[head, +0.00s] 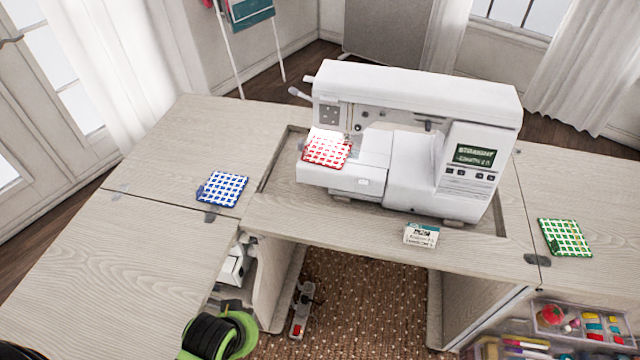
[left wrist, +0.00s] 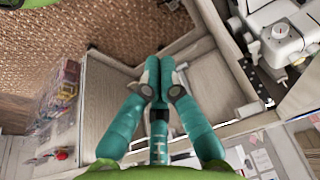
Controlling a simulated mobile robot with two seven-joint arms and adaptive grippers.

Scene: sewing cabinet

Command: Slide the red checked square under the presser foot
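The red checked square (head: 326,151) lies flat on the left end of the bed of the white sewing machine (head: 420,90). Its upper right corner is close to the needle and presser foot area (head: 355,129); I cannot tell whether any of it is under the foot. My left gripper (left wrist: 160,77) shows in the left wrist view with its teal fingers drawn together at the tips and nothing visible between them. It is away from the square. In the head view only a green and black part of my arm shows at the bottom left. My right gripper is not in view.
A blue checked square (head: 222,189) lies on the cabinet top left of the machine, and a green one (head: 565,237) on the right leaf. A small box (head: 421,235) stands at the front edge. The left leaf (head: 120,260) is clear. A pedal (head: 302,312) lies on the floor.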

